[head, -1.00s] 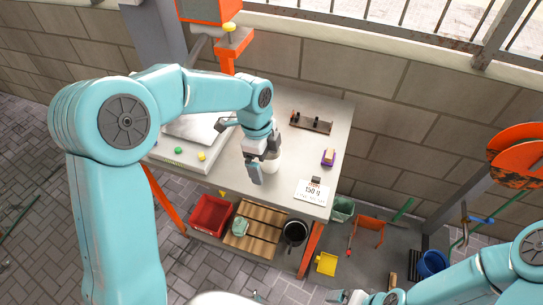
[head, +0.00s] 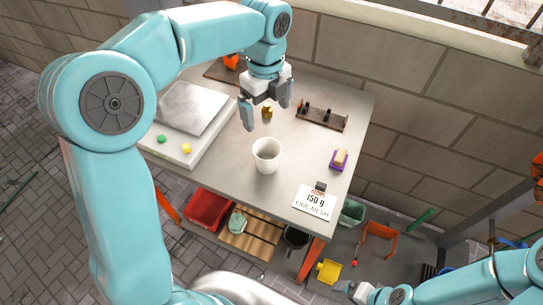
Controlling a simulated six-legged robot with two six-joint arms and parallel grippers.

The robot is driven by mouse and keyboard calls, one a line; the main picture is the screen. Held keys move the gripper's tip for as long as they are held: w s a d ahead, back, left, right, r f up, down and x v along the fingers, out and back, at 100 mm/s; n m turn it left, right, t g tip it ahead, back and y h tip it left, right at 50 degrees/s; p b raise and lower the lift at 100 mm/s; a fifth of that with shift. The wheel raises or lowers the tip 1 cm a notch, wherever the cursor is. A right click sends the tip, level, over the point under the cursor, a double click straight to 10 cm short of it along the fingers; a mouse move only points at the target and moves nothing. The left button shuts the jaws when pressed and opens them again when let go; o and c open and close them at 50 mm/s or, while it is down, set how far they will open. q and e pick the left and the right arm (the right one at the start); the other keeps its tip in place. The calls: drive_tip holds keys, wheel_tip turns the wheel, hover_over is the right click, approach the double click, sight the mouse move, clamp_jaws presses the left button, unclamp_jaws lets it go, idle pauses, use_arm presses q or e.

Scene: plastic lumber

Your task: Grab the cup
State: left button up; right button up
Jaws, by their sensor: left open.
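The white cup (head: 266,156) stands upright on the light grey bench top (head: 225,186), near the middle of its front part. My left gripper (head: 267,115) is open and empty. It hangs above the bench, behind the cup in the picture, and its fingers are apart from the cup. My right gripper (head: 352,290) shows small at the bottom edge, low and away from the bench; its jaws are too small to read.
A scale (head: 190,118) with green and yellow buttons is left of the cup. A brass weight (head: 267,111), a dark rack (head: 322,116), a purple-and-tan block (head: 340,158) and a recipe card (head: 314,202) are also on the bench. A red bin (head: 207,210) is below.

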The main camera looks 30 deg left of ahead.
use_arm(q)
hover_over(267, 155)
drive_tip(key=s, duration=0.2)
wheel_tip(267, 155, down, 10)
drive_tip(key=shift+s+d+f, duration=0.25)
drive_tip(key=shift+d, duration=0.35)
wheel_tip(267, 155, down, 5)
drive_tip(key=shift+w, duration=0.15)
drive_tip(key=shift+d+f, duration=0.1)
drive_tip(key=shift+f, duration=0.05)
drive_tip(key=shift+f, duration=0.1)
drive_tip(key=c, duration=0.7)
drive_tip(key=shift+c, duration=1.4)
